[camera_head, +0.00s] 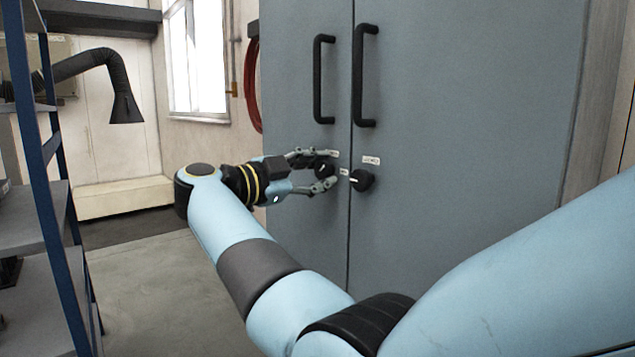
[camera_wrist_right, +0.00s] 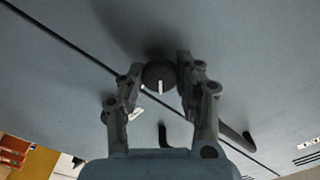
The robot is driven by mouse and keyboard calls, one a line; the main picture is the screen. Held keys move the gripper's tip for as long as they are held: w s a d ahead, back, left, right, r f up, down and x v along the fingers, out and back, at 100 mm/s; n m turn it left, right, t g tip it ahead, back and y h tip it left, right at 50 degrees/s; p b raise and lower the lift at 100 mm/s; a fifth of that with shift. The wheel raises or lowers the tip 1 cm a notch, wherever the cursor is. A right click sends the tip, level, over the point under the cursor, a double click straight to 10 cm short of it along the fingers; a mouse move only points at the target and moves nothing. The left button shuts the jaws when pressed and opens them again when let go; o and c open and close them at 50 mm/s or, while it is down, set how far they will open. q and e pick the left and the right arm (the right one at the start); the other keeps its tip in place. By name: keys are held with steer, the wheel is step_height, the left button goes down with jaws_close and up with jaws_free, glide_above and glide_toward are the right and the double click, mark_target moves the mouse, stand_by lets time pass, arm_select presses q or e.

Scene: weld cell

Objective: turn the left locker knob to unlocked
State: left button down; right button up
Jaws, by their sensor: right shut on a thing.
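The grey locker (camera_head: 430,230) has two doors, each with a black knob. My right gripper (camera_head: 327,171) is at the left knob (camera_head: 323,168), on the left door near the centre seam. Its two fingers lie on either side of the knob and are shut on it. In the right wrist view the knob (camera_wrist_right: 158,72) sits between the fingertips of the gripper (camera_wrist_right: 160,76), with its white pointer mark running roughly up and down in the picture. Small white labels lie near the knob, too small to read surely. My left gripper is not in view.
The right knob (camera_head: 362,180) is close to my fingers, across the seam. Two black door handles (camera_head: 324,80) (camera_head: 365,76) stand out above. A blue-posted shelf (camera_head: 45,190) is at the left. The floor (camera_head: 165,280) between shelf and locker is clear.

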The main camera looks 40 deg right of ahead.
steer(key=m+b, duration=0.2)
steer(key=m, duration=0.1)
steer(key=m+b, duration=0.2)
steer(key=shift+f, duration=0.25)
steer(key=shift+r+m+b, duration=0.15)
steer(key=shift+m+b, duration=1.2)
steer(key=shift+m, duration=0.55)
steer(key=o, duration=1.2)
steer(key=shift+r, duration=0.1)
